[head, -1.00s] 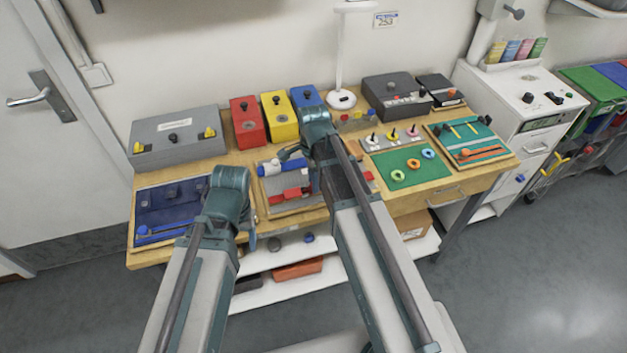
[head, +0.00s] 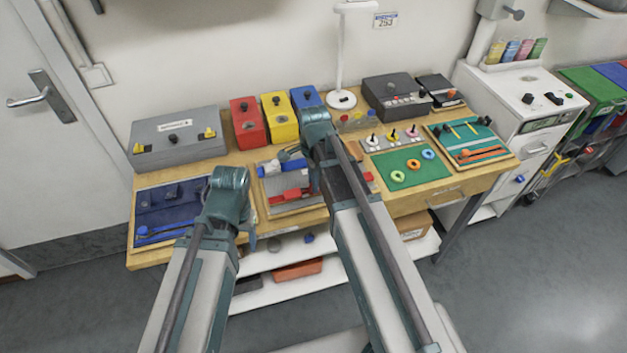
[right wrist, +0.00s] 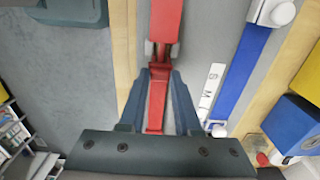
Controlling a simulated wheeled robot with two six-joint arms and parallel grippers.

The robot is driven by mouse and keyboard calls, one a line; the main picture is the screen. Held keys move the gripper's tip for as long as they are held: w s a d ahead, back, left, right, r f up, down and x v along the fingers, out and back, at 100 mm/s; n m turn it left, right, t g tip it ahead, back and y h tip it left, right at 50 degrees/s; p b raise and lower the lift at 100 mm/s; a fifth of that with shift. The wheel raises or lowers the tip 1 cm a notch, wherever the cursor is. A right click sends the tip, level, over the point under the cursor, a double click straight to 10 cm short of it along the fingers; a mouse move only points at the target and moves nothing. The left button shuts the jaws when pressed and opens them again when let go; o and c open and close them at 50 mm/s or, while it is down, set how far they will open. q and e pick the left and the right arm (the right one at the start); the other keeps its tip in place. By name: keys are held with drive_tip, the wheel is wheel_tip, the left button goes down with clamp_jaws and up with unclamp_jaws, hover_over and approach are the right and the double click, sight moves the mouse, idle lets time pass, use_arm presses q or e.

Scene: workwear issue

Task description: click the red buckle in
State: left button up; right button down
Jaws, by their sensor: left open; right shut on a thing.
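The red buckle (head: 291,194) lies on a grey board on the bench. In the right wrist view its red body (right wrist: 165,18) sits at the top, beside small grey holders. A narrower red part (right wrist: 157,105) runs down from it between my right fingers. My right gripper (right wrist: 158,88) is shut on this red part, in line with the body. The two red parts meet or nearly meet; I cannot tell whether they are locked. My left gripper (head: 250,232) hangs in front of the bench edge, left of the board, open and away from the buckle; its fingers are small in view.
A blue strap (right wrist: 240,72) and a white size label (right wrist: 212,85) lie beside the buckle. Red (head: 248,122), yellow (head: 280,117) and blue boxes stand behind. A dark blue tray (head: 150,200) is at left, a green mat (head: 408,172) at right.

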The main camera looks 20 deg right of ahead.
idle(0.5)
drive_tip(key=shift+a, duration=1.45)
drive_tip(key=c, duration=0.6)
unclamp_jaws()
drive_tip(key=shift+r, duration=0.1)
wheel_tip(320, 180, up, 14)
drive_tip(key=p, duration=1.3)
drive_tip(key=shift+f+p, duration=0.2)
drive_tip(key=shift+p, duration=0.2)
